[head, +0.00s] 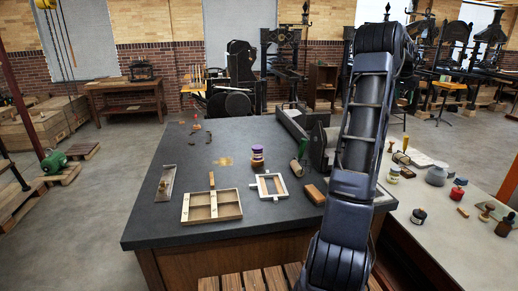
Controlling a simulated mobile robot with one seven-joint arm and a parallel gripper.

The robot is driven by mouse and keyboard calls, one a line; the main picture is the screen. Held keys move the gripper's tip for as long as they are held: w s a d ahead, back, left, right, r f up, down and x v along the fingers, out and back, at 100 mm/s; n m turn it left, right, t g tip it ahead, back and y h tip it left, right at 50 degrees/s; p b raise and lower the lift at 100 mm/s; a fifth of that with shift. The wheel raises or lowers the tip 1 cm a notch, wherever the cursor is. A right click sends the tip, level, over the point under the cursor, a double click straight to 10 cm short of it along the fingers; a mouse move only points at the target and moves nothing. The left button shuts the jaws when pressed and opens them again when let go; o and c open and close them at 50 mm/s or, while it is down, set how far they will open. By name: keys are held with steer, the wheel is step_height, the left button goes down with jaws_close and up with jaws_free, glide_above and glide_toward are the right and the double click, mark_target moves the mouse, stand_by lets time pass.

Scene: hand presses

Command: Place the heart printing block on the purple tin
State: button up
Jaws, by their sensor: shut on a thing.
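The purple tin (257,152) is a small round container with a purple lid and a brownish lower part. It stands upright on the dark worktop, left of my raised arm, with nothing on its lid. I cannot make out a heart printing block in the head view. A plain reddish-brown block (314,193) lies on the worktop beside my arm, but no heart shape shows on it. My arm rises through the right of the picture, and my gripper is not visible, so what it holds is hidden.
A grey press bed stands behind. A pale side table (445,245) holds jars and bottles.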

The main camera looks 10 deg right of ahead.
steer(key=w+a+n+t, duration=0.1)
steer(key=w+a+n, duration=0.1)
steer(key=w+a, duration=0.45)
steer(key=w+a+n, duration=0.2)
steer(key=w+a, duration=0.2)
steer(key=a, duration=0.5)
steer(key=n+t+y, duration=0.2)
steer(key=n+y, duration=0.2)
steer(key=n, duration=0.5)
glide_above(257, 146)
steer(key=s, duration=0.2)
step_height(257, 146, down, 25)
steer(key=shift+w+r, duration=0.1)
steer(key=o, duration=0.5)
steer(key=shift+f, duration=0.2)
steer(key=o, duration=0.5)
steer(key=shift+c, duration=0.2)
